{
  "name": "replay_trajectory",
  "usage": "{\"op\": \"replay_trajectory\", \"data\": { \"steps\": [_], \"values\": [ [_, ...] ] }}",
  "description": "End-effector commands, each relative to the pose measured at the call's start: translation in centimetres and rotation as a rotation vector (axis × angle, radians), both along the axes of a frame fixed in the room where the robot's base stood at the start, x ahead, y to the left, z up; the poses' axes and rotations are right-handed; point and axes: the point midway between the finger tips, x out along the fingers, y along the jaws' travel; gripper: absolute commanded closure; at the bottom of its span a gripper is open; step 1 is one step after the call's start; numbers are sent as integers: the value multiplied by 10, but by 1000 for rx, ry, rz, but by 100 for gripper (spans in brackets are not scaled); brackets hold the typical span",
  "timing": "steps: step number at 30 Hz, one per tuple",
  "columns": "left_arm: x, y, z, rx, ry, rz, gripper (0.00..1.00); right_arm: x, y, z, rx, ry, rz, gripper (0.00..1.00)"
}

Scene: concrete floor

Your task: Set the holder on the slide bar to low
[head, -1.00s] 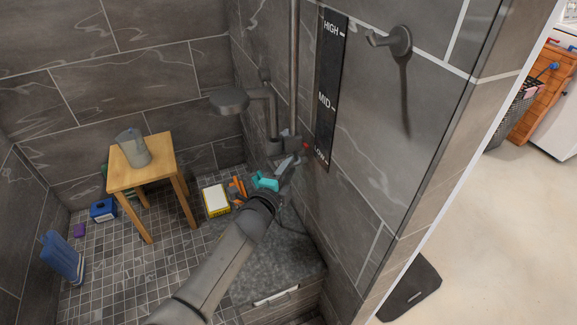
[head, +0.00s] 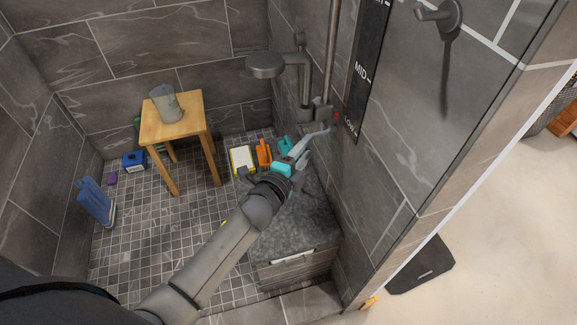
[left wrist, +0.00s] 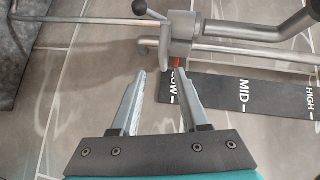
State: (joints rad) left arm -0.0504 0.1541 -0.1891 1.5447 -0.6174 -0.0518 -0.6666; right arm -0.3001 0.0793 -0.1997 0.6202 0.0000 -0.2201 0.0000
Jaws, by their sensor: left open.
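The grey holder (head: 322,113) sits low on the vertical slide bar (head: 331,55). Its red pointer (head: 336,115) is close to the LOW mark (head: 350,126) on the black scale strip (head: 367,55). In the left wrist view the holder (left wrist: 180,38) has a small lever with a dark ball, and the red pointer (left wrist: 178,62) is about in line with LOW. My left gripper (head: 314,146) is open and empty, just below the holder. In the left wrist view its two fingertips (left wrist: 160,72) are apart, near the holder; I cannot tell whether they touch it. My right gripper is not in view.
A shower head (head: 265,65) juts left from its arm. A wall hook (head: 440,14) is at the upper right. A wooden stool (head: 180,122) with a pitcher (head: 166,103) stands left. Bottles and boxes lie on the tiled floor. A stone ledge (head: 300,215) lies below my arm.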

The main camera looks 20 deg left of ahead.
Motion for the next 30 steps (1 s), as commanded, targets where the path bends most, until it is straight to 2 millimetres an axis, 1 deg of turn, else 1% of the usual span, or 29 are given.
{"op": "replay_trajectory", "data": {
  "steps": [1,6,12,15,20,30],
  "values": [
    [-10,2,2,1,2,0,55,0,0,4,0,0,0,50],
    [-39,6,5,2,4,0,55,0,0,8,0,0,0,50],
    [-66,10,8,0,4,0,55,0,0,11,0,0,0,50],
    [-74,11,10,0,3,1,55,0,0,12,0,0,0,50],
    [-81,12,11,0,2,1,55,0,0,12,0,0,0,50],
    [-82,12,11,0,2,0,55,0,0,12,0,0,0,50]
  ]
}}
